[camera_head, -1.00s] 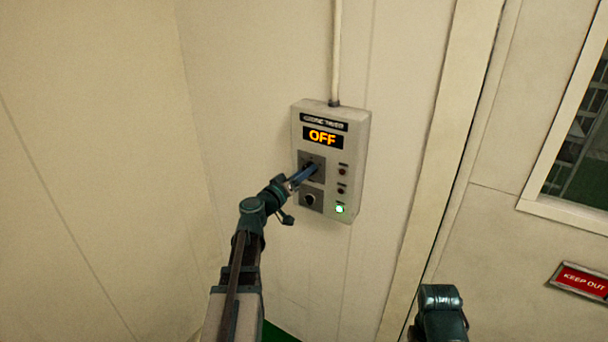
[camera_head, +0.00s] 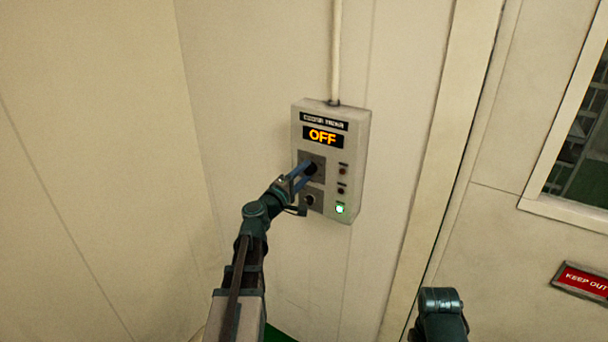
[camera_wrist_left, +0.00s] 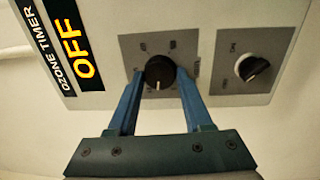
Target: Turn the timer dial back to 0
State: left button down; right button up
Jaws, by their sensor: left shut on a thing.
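The ozone timer box (camera_head: 350,200) is mounted on the wall, and its display (camera_head: 323,136) reads OFF in orange. In the left wrist view the black timer dial (camera_wrist_left: 159,72) sits on a grey square plate, with a white pointer mark on its near side. My left gripper (camera_head: 308,170) reaches the dial from the lower left; its two blue fingers (camera_wrist_left: 158,88) stand on either side of the dial and are shut on it. In the head view the fingers partly hide the dial. Of my right arm only a dark part shows at the bottom; its gripper is out of view.
A second, smaller knob (camera_wrist_left: 254,66) is beside the dial plate and shows below it in the head view. Indicator lights run down the box's right side, the lowest green (camera_head: 340,209). A conduit (camera_head: 337,50) rises from the box. A red KEEP OUT sign (camera_head: 584,280) is at right.

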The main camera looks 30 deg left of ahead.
pick_arm(q)
jog(key=n, duration=0.4)
jog(key=shift+n+y, duration=0.4)
jog(key=shift+n, duration=1.7)
jog(key=shift+d+f+n, duration=0.1)
jog(key=shift+n, duration=0.2)
jog(key=shift+c, duration=1.6)
grip_release()
jog(key=shift+s, duration=0.15)
